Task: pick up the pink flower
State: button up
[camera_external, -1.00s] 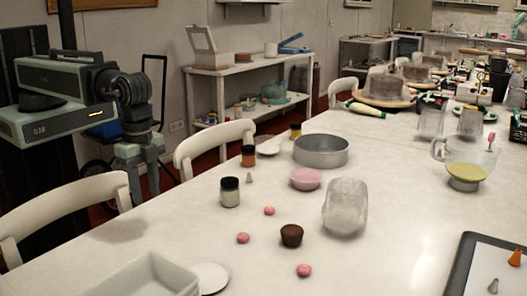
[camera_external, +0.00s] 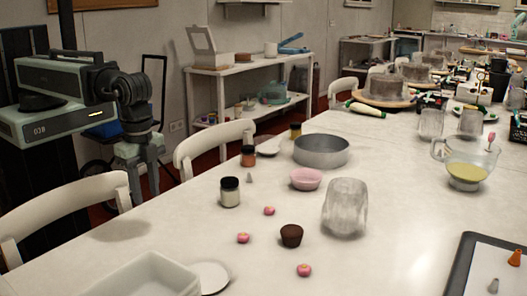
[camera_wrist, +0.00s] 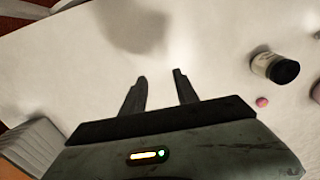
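Several small pink flowers with yellowish middles lie apart on the white table: one pink flower (camera_external: 269,210) beyond the others, another (camera_external: 243,238) to its left and nearer, and a third (camera_external: 304,270) near the front. In the wrist view one pink flower (camera_wrist: 262,102) shows right of the fingers, near a dark-lidded jar; I cannot tell which one it is. My gripper (camera_wrist: 160,75) is open and empty, its two dark fingers apart above bare table.
A dark-lidded jar (camera_external: 230,193), a brown cup (camera_external: 291,236), a clear glass (camera_external: 345,207) and a pink bowl (camera_external: 306,179) stand around the flowers. A white tray (camera_external: 150,275) is at the front left. White chairs (camera_external: 210,145) line the table's left side.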

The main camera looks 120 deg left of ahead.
jog(key=shift+o, duration=0.3)
jog(key=shift+o, duration=1.4)
